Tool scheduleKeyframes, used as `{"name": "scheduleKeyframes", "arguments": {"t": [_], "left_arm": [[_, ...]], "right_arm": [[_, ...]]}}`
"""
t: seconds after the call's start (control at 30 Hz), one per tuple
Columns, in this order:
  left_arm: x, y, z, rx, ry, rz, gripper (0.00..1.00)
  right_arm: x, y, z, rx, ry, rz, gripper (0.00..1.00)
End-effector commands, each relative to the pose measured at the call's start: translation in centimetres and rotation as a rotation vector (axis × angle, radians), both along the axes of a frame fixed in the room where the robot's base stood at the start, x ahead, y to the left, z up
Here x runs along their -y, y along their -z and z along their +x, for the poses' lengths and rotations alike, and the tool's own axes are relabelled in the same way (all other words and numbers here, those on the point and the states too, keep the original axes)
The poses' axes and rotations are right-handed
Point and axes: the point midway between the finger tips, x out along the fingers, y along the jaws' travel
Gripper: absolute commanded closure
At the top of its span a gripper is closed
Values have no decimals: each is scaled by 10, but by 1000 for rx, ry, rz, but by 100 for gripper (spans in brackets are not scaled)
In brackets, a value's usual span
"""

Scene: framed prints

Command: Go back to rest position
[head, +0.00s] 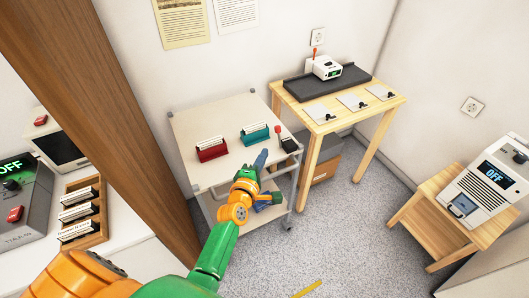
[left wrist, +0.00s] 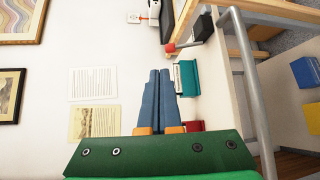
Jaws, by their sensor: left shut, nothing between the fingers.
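My left arm comes in from the lower left in the head view, in green and orange. Its left gripper (head: 262,158) is over the front edge of the white cart (head: 240,108), with its blue fingers together and empty. In the left wrist view the two blue fingers of the left gripper (left wrist: 160,73) lie side by side against the pale wall behind. The right gripper is in neither view.
The cart carries a red holder (head: 211,151), a teal holder (head: 255,134) and a black box (head: 289,145) with a red-tipped lever. A wooden table (head: 390,104) stands behind right, a stool (head: 432,212) at right. A brown post (head: 110,110) rises at left. Grey floor is open between.

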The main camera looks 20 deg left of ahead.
Motion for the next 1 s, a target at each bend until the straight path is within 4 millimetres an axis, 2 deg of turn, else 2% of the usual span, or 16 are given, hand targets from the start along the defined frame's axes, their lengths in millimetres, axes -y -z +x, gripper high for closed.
{"name": "scheduleKeyframes", "arguments": {"t": [0.13, 0.2, 0.27, 0.33, 0.37, 0.4, 0.47, 0.5, 0.57, 0.6, 0.7, 0.8, 0.9, 1.0], "left_arm": [[0, 0, 0, -1, 0, 1, 100], [3, 11, -3, -32, 17, 32, 100], [11, 39, -13, -111, 62, 118, 100], [26, 92, -38, -260, 167, 289, 100], [32, 119, -55, -333, 231, 379, 100], [40, 154, -81, -431, 328, 501, 100], [48, 201, -125, -562, 488, 676, 100], [51, 229, -158, -641, 603, 785, 100], [52, 265, -212, -743, 791, 939, 100], [51, 284, -247, -798, 919, 1031, 100], [42, 315, -328, -890, 1218, 1209, 100], [32, 328, -385, -928, 1443, 1316, 100], [26, 332, -414, -938, 1562, 1362, 100], [25, 333, -420, -938, 1593, 1375, 100]], "right_arm": [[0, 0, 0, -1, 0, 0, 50], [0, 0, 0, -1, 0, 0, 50], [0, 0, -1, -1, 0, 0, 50], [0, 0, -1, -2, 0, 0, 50], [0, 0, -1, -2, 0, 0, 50], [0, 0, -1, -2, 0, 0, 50], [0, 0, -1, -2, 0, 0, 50], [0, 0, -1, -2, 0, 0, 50], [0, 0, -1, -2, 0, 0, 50], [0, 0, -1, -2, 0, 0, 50], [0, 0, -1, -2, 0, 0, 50], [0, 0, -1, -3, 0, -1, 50], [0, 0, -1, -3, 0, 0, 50], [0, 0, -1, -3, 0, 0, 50]]}}
